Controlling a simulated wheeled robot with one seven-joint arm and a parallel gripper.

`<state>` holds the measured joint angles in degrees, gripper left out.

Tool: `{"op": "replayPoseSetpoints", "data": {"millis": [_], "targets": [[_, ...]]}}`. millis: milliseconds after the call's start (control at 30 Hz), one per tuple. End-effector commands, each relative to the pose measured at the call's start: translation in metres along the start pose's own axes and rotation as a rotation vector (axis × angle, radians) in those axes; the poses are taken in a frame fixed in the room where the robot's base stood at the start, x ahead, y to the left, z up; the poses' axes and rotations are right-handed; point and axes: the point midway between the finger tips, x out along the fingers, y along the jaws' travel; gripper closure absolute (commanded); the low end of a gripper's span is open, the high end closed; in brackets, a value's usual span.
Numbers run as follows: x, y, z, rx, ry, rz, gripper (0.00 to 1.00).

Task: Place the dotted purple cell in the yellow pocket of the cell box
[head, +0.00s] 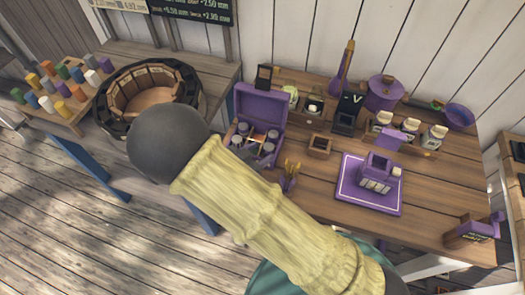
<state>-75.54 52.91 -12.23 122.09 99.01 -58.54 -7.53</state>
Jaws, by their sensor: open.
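An open purple case (242,103) with a raised lid stands on the left of the right-hand table. It looks like the cell box, and several small grey and orange-brown pieces show inside. My arm partly covers its front, and I cannot make out a yellow pocket. Several coloured cylinders, which may be cells, stand on a wooden rack (73,123) at the far left. Some look purple, but they are too small to show dots. My gripper is not in view; only a thick yellow arm link and a dark rounded joint of mine show.
A round dark-rimmed wooden basket (186,82) stands between the rack and the purple case. A purple mat (391,206) bears a small purple holder (377,164). A purple pot (383,95) and a bowl (459,115) stand at the back. Bare tabletop shows around the mat.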

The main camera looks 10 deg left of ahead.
Motion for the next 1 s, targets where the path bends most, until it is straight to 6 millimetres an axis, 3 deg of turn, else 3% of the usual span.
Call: {"op": "replayPoseSetpoints", "data": {"millis": [300,500,1000], "targets": [[-0.064,-0.001,0.001,0.002,-0.002,-0.005,0.51],[-0.092,0.0,0.001,0.001,-0.001,-0.003,0.51],[-0.098,0.001,0.0,-0.001,0.0,0.0,0.51]]}}
